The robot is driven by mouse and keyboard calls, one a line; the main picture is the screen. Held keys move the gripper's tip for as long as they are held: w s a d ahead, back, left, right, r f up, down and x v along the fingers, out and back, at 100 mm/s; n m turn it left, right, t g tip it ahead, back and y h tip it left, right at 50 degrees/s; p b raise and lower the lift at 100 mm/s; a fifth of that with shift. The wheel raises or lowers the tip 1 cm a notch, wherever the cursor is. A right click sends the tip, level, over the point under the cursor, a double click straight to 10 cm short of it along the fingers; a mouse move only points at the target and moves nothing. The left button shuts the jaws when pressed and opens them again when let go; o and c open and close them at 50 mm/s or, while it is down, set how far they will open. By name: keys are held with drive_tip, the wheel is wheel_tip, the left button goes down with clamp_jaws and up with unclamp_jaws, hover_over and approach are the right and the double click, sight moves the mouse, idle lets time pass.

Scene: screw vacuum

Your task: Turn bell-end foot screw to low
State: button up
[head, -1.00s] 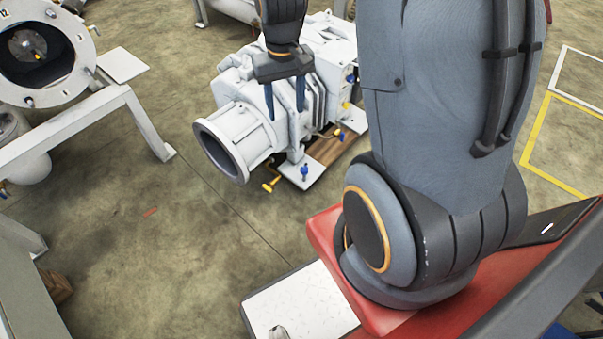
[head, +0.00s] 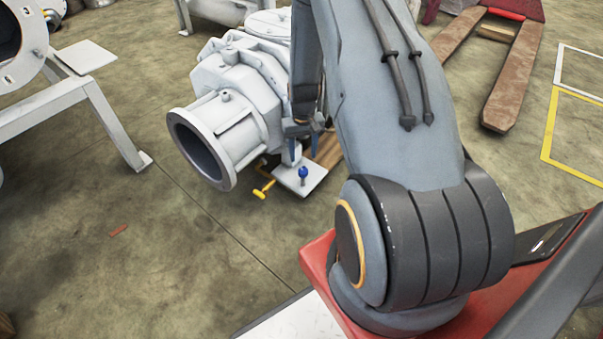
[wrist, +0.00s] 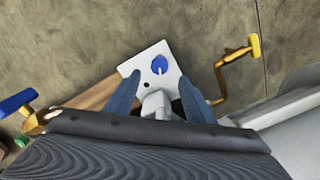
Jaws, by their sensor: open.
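The foot screw (head: 303,173) has a blue head and stands upright on the white foot plate (head: 290,182) below the open bell end (head: 202,147) of the white pump. In the wrist view the blue screw head (wrist: 159,64) shows beyond and between the fingertips, with a pale mark on it. My gripper (head: 304,150) is open and points down, just behind the screw in the head view. Its two blue fingers (wrist: 163,88) are spread over the plate, apart from the screw, with nothing between them at the tips.
A yellow-handled crank (head: 263,188) sticks out left of the plate, close to the screw. The pump body (head: 235,80) stands beside my gripper. A wooden beam (head: 328,150) lies behind the plate. The floor in front is clear.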

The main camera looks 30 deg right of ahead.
sight(303, 171)
wheel_tip(303, 171, down, 8)
drive_tip(key=b, duration=0.3)
drive_tip(key=shift+d+f, duration=0.1)
drive_tip(key=shift+f, duration=0.05)
drive_tip(key=c, duration=1.1)
drive_tip(key=shift+o, duration=0.2)
drive_tip(key=shift+n+p, duration=0.3)
drive_tip(key=shift+p, duration=0.05)
drive_tip(key=n+p, duration=0.2)
drive_tip(key=shift+n, duration=0.4)
drive_tip(key=n+p, duration=0.3)
drive_tip(key=n, duration=0.1)
drive_tip(key=shift+n, duration=0.3)
drive_tip(key=n+p, duration=0.2)
drive_tip(key=n, duration=0.2)
drive_tip(key=shift+n+p, duration=0.7)
drive_tip(key=shift+n, duration=1.4)
